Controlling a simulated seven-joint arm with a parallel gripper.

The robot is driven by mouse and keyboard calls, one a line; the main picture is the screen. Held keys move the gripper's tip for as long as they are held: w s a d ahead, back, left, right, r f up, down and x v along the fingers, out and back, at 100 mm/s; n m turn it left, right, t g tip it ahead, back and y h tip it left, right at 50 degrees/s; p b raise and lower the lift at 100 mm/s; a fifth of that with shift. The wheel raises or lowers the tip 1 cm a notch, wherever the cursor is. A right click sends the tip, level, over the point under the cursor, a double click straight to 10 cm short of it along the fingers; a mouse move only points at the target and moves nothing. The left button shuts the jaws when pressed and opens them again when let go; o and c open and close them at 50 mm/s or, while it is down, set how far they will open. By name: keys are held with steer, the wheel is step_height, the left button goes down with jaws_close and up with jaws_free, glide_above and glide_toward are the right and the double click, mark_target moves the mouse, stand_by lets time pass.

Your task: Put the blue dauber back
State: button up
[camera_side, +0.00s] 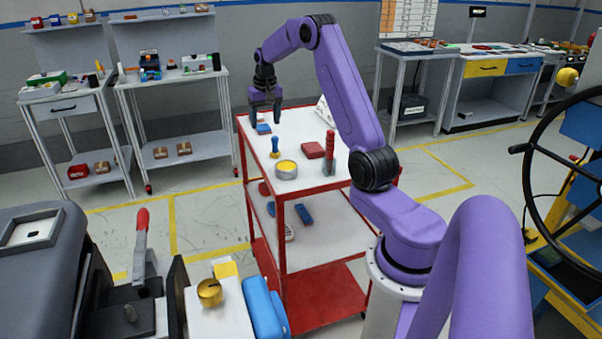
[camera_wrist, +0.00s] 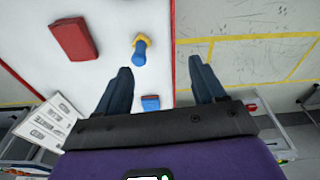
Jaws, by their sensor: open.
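The blue dauber (camera_side: 275,147), a blue handle with a yellow end, stands on the white top of the red cart (camera_side: 262,167). It also shows in the wrist view (camera_wrist: 139,52), beyond my fingertips and apart from them. My gripper (camera_side: 264,118) is open and empty above the far left end of the cart top. In the wrist view its two fingers (camera_wrist: 160,68) are spread wide. A small blue and red block (camera_side: 263,128) lies below my gripper; it shows between the fingers in the wrist view (camera_wrist: 150,103).
A round tin with yellow contents (camera_side: 287,169) sits in front of the dauber. A red block (camera_side: 312,150) and an upright red-handled tool (camera_side: 329,150) stand to the right. A printed sheet (camera_wrist: 47,122) lies at the cart's far end. Blue items (camera_side: 304,213) lie on the lower shelf.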

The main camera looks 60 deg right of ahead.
steer(key=s+a+r+n, duration=0.1)
steer(key=a+r+n, duration=0.15)
steer(key=a, duration=0.95)
steer(key=s+a+r+n, duration=0.1)
steer(key=a+n, duration=0.3)
steer(key=a, duration=0.7)
steer(key=s+a+n+y, duration=0.1)
steer(key=s+a+n, duration=0.4)
steer(key=s+a, duration=0.65)
steer(key=s+a+n, duration=0.2)
steer(key=s+n, duration=0.2)
steer(key=s, duration=0.6)
steer(key=s+a+f+n+g, duration=0.1)
steer(key=s+n, duration=0.4)
steer(key=s, duration=0.5)
steer(key=shift+s+a+f, duration=0.15)
steer(key=shift+s+a, duration=0.1)
steer(key=shift+a, duration=0.5)
